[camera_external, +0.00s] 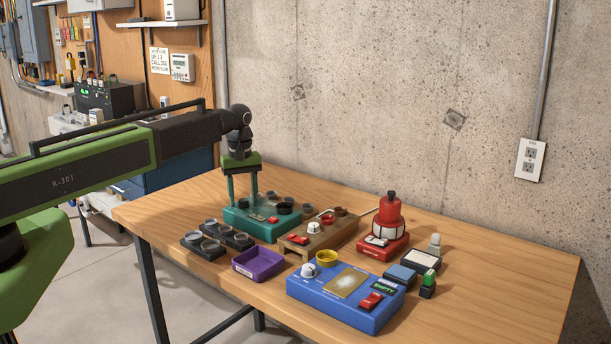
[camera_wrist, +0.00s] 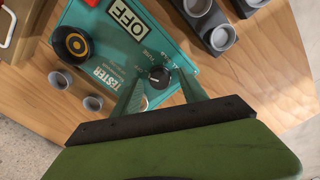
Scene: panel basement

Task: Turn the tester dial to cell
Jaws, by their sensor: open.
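The tester (camera_external: 262,225) is a teal box near the left back of the table. In the wrist view the tester (camera_wrist: 105,42) shows an OFF display (camera_wrist: 127,18) and the lettering TESTER. Its dial (camera_wrist: 158,76) is a small dark round knob with a light mark. The small lettering around it, FUSE among it, is mostly too small to read. My gripper (camera_external: 242,203) points down over the tester's left end, its teal fingers apart. In the wrist view my gripper (camera_wrist: 157,79) has one finger on each side of the dial. I cannot tell whether they touch it.
Dark cup trays (camera_external: 217,242) and a purple tray (camera_external: 258,263) lie in front of the tester. A wooden device (camera_external: 320,232), a blue device (camera_external: 345,297) and a red device (camera_external: 383,245) stand to the right. The concrete wall is behind; the table's right end is clear.

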